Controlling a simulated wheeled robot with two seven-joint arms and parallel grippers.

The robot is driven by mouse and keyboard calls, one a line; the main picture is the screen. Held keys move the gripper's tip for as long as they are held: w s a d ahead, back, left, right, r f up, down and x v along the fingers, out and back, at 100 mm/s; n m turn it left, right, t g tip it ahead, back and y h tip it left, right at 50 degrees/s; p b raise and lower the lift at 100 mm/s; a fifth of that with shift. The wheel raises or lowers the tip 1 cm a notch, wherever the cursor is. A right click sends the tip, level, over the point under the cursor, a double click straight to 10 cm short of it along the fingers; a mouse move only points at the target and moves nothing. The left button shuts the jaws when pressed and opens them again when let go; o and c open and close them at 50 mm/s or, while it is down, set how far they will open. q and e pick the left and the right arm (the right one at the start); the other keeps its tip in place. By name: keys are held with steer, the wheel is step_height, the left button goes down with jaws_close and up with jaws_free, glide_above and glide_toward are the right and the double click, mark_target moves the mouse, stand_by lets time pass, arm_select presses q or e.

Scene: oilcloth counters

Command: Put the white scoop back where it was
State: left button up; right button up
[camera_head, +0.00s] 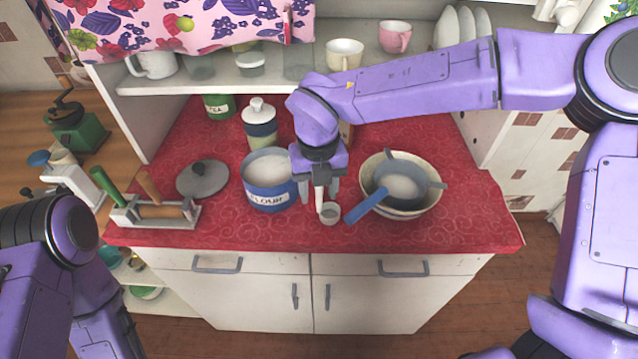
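The white scoop (330,213) hangs below my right gripper (320,188), its handle upright between the fingers and its small round cup at the bottom. The gripper looks shut on the handle. The scoop is between the blue and white flour canister (271,201) on its left and the cream bowl (424,207) on its right. The flour canister is open and filled with white flour. I cannot tell whether the scoop's cup touches the counter. My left arm shows at the lower left, but its gripper is not in view.
A sieve with a blue handle (366,206) rests over the bowl. A grey lid (202,179) and a tool rack (153,213) stand left of the canister. A striped jar (260,126) and green tin (219,107) stand behind. The red counter's front strip (260,234) is clear.

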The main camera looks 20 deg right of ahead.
step_height(320, 180, up, 12)
steer(key=shift+r+b, duration=0.25)
steer(key=shift+b, duration=0.35)
stand_by(0.9)
